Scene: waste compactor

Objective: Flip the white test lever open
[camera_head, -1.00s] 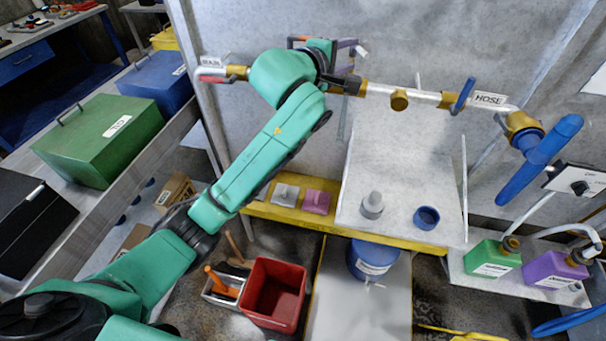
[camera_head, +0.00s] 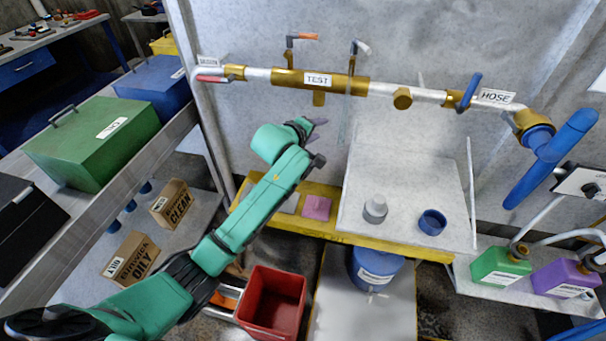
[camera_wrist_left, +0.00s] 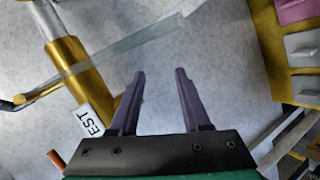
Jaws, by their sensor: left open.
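The white-tipped lever (camera_head: 361,47) sits on a stem above the right part of the brass TEST section (camera_head: 345,85), its tip pointing right. An orange-tipped lever (camera_head: 303,37) stands on the left stem. The TEST label (camera_head: 318,80) is on the pipe; it also shows in the left wrist view (camera_wrist_left: 88,120), beside a brass fitting (camera_wrist_left: 78,65). My left gripper (camera_head: 320,130) is below the pipe, apart from both levers. In the left wrist view its fingers (camera_wrist_left: 160,75) are spread with nothing between them. My right gripper is out of view.
A grey sloped panel (camera_head: 400,185) and yellow ledge (camera_head: 330,232) lie below right. A blue HOSE lever (camera_head: 468,92) is farther right. The wall around the pipe is clear.

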